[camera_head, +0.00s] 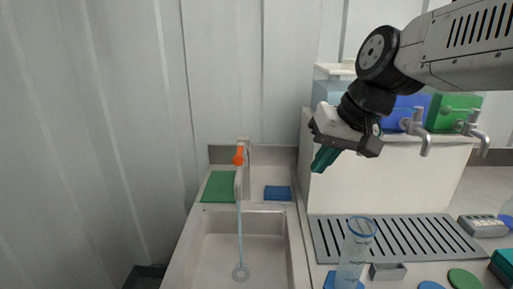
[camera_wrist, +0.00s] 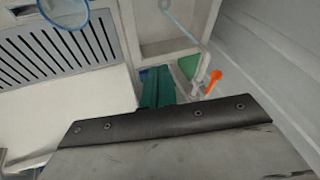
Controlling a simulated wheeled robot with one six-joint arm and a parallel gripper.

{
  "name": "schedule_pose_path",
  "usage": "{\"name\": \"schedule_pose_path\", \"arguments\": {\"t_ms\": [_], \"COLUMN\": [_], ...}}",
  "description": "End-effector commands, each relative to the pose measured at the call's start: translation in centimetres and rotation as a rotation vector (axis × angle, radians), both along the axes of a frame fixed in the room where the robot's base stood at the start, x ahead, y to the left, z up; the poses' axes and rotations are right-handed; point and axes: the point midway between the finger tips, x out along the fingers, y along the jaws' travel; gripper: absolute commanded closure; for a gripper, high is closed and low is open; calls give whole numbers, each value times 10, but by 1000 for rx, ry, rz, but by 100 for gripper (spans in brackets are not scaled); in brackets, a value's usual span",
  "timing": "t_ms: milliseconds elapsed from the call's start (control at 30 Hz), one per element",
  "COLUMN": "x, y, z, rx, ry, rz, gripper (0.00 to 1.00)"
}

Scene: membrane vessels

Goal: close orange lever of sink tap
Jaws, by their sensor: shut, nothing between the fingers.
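The orange lever (camera_head: 238,156) sits on top of the sink tap (camera_head: 240,180) at the back of the sink. In the wrist view the orange lever (camera_wrist: 214,79) is right of my fingers, beside the pale tap (camera_wrist: 201,75). A thin blue stream of water (camera_head: 240,225) runs from the tap into the sink basin (camera_head: 213,240). My gripper (camera_head: 324,160) has teal fingers, shut with nothing between them. It hangs to the right of the tap, in front of the white box, apart from the lever. The fingers also show in the wrist view (camera_wrist: 157,90).
A green pad (camera_head: 217,188) and a blue sponge (camera_head: 278,193) lie either side of the tap. Right of the sink are a slotted drain tray (camera_head: 400,236), a clear blue-rimmed vessel (camera_head: 355,250) and the white box (camera_head: 390,185). Metal taps (camera_head: 418,128) project from coloured containers above.

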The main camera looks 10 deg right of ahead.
Motion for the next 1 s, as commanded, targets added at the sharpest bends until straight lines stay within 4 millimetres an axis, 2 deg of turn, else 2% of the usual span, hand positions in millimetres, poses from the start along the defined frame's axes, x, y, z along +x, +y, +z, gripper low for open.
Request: {"name": "schedule_pose_path", "arguments": {"t_ms": [33, 100, 233, 367, 467, 867, 1000], "x": [27, 58, 95, 110, 115, 152, 156], "y": [8, 18, 30, 36, 41, 75, 96], "z": [9, 20, 33, 33, 23, -44, -43], "rx": [37, 85, 144, 164, 164, 162, 162], "ry": [-26, -65, -114, -131, -131, -127, -132], "rz": [-10, -22, -42, -49, -49, -46, -43], "gripper": [100, 100, 100, 100, 100, 100, 100]}}
